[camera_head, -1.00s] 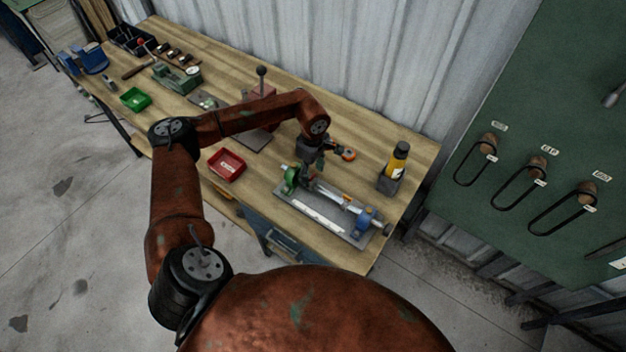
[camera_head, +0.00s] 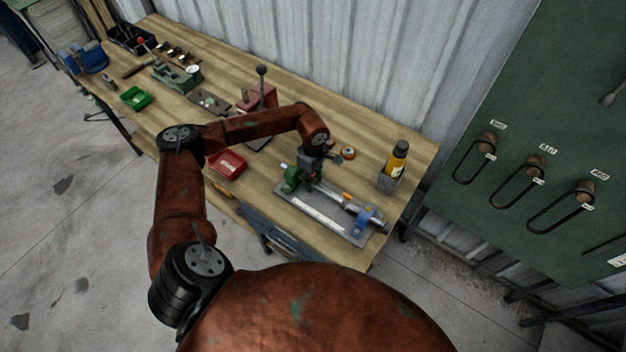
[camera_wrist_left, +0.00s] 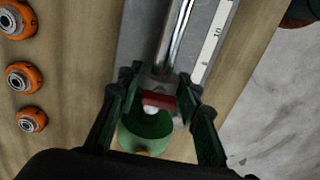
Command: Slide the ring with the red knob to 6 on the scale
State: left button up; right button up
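The ring with the red knob (camera_wrist_left: 158,101) is at the green end support (camera_wrist_left: 140,137) of a polished rod (camera_wrist_left: 177,35) in the left wrist view. A white scale (camera_wrist_left: 212,48) runs beside the rod; a 10 is readable, and the 6 is not clearly seen. My left gripper (camera_wrist_left: 159,85) has its fingers apart, one on each side of the ring; contact is unclear. In the head view, my left gripper (camera_head: 310,178) is low over the green end of the fixture (camera_head: 312,209) and hides the ring. My right gripper is not in view.
A small orange part (camera_head: 346,197) sits farther along the rod, near the blue end support (camera_head: 366,219). Orange-rimmed rings (camera_wrist_left: 22,77) lie on the bench beside the fixture. A yellow bottle (camera_head: 396,160) stands behind it and a red tray (camera_head: 227,164) to its left.

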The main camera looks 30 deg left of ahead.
aim_at(320, 186)
pick_arm(q)
grip_shut()
jog(key=shift+s+d+b, duration=0.1)
jog(key=shift+d+b, duration=0.4)
jog(key=shift+d, duration=1.1)
jog(key=o, duration=0.6)
grip_release()
jog(key=shift+a, duration=0.1)
notch_tip(320, 186, up, 12)
jog(key=shift+r, duration=0.1)
